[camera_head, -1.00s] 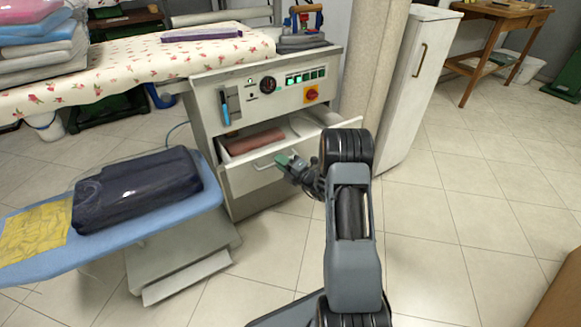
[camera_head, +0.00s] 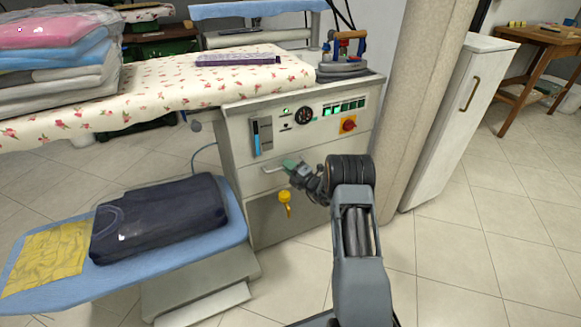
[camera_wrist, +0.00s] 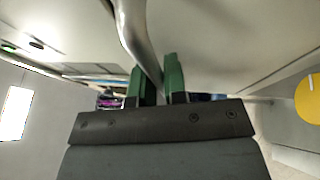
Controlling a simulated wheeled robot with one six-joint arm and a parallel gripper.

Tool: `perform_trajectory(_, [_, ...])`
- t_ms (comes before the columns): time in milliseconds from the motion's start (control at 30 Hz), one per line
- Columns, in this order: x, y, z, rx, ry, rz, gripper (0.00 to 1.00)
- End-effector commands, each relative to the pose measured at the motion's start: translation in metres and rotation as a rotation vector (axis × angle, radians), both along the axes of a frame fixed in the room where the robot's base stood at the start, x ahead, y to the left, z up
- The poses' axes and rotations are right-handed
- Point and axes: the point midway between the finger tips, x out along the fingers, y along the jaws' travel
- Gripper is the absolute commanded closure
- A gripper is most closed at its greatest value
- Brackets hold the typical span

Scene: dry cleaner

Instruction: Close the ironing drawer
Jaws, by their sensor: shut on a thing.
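The ironing drawer (camera_head: 262,181) is in the front of the grey ironing cabinet, below the control panel. In the head view its front looks flush with the cabinet, and no inside shows. Its metal handle (camera_wrist: 137,35) runs between the green fingers in the wrist view. My gripper (camera_head: 291,163) is shut on this handle, and it also shows in the wrist view (camera_wrist: 158,82). My arm hides the right part of the drawer front.
The cabinet top holds an iron (camera_head: 343,58). A yellow knob (camera_head: 285,199) sits below the drawer. A blue ironing board (camera_head: 60,290) with a dark folded garment (camera_head: 158,217) stands at left. A pillar (camera_head: 408,110) and white locker (camera_head: 460,120) stand at right.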

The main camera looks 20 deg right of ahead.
Motion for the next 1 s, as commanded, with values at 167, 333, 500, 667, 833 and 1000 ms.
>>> perform_trajectory(167, [0.002,0.0,0.001,-0.001,-0.001,0.001,1.0])
perform_trajectory(333, [0.002,-0.001,0.002,-0.001,-0.002,-0.001,1.0])
perform_trajectory(500, [0.002,-0.002,0.002,-0.002,-0.002,-0.002,0.81])
perform_trajectory(667, [0.002,-0.002,0.002,-0.002,-0.003,-0.004,0.78])
perform_trajectory(833, [0.002,-0.003,0.001,-0.003,-0.002,-0.005,0.78])
perform_trajectory(1000, [-0.007,-0.009,0.0,-0.001,0.002,-0.007,0.78])
